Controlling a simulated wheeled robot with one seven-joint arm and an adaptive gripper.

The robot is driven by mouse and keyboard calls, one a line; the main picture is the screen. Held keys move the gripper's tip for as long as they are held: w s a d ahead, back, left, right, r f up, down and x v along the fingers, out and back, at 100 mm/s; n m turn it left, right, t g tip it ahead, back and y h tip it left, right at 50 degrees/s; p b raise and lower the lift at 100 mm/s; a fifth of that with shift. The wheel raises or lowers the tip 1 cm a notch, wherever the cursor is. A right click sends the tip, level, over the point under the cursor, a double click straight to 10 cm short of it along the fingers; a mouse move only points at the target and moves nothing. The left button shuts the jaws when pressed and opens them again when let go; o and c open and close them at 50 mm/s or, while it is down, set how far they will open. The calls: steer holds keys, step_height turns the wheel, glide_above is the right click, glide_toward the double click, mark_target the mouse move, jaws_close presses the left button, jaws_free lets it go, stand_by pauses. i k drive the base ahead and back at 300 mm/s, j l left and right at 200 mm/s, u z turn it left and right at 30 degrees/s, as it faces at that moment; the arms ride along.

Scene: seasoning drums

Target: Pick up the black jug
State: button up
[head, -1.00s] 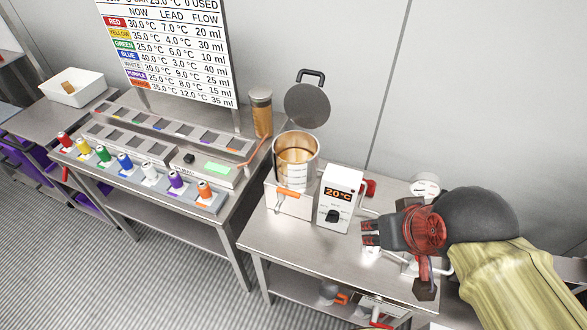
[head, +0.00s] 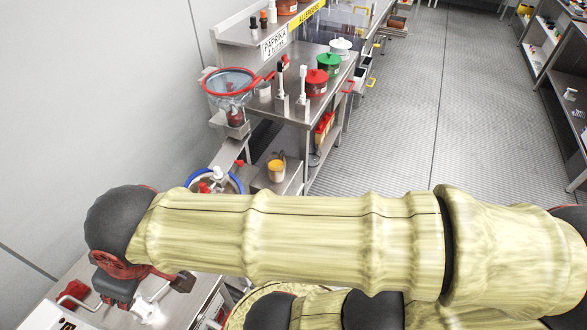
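I cannot make out a black jug in the head view. My gripper (head: 120,302) is at the lower left, beyond the dark wrist and red housing. It hangs over the near steel bench, beside a white device that is cut off by the lower left edge. Its fingertips are small and partly hidden, so I cannot tell if they are open or shut. I see nothing held in it. My arm crosses the lower part of the picture and hides much of what lies behind it.
A blue-rimmed tub (head: 238,181) and yellow-topped container (head: 276,171) stand lower. The grey floor (head: 430,125) at right is clear.

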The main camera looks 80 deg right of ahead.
mark_target(276, 163)
steer(key=z, duration=2.5)
steer(key=i+l+u, duration=0.3)
steer(key=l, duration=0.3)
steer(key=i+l+u, duration=0.35)
steer(key=l, duration=0.35)
steer(key=i+l+u, duration=0.15)
steer(key=l, duration=0.25)
steer(key=i, duration=0.05)
